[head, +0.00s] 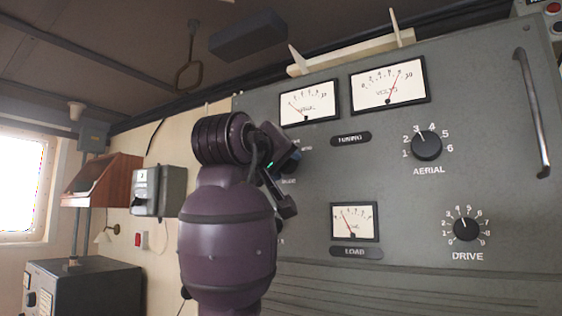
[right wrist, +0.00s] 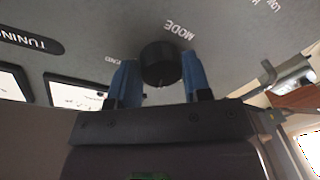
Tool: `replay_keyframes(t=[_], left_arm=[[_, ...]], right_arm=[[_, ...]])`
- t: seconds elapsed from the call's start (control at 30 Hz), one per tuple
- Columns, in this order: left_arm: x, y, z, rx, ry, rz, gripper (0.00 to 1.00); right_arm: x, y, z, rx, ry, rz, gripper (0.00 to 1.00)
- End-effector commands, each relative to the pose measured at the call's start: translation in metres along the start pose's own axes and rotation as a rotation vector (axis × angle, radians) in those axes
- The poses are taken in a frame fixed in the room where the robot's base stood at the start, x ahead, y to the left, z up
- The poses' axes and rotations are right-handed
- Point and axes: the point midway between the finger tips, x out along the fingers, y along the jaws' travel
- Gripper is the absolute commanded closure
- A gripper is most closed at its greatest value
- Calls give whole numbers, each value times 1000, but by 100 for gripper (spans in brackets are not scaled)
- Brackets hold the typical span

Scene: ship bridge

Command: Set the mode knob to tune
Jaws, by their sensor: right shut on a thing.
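The mode knob is a round black knob (right wrist: 160,63) on the grey panel, with the word MODE beside it in the right wrist view. My right gripper (right wrist: 160,78) is shut on it, one blue finger on each side. In the head view my right gripper (head: 291,162) is against the panel, and my arm hides the knob and most of its markings. I cannot read which setting the knob points to. My left gripper is not in view.
The grey panel (head: 400,190) also carries an aerial knob (head: 426,146), a drive knob (head: 466,229), two upper meters and a load meter (head: 354,221). A metal handle (head: 532,113) stands out at right. A grey wall box (head: 158,191) is left of my arm.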

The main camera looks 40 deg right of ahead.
Motion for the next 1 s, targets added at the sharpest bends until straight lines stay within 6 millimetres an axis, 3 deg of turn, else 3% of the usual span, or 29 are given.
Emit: replay_keyframes(t=[0.37,1.0], left_arm=[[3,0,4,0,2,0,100],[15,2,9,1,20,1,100]], right_arm=[[0,-1,1,66,6,3,79],[0,-4,0,528,45,34,79]])
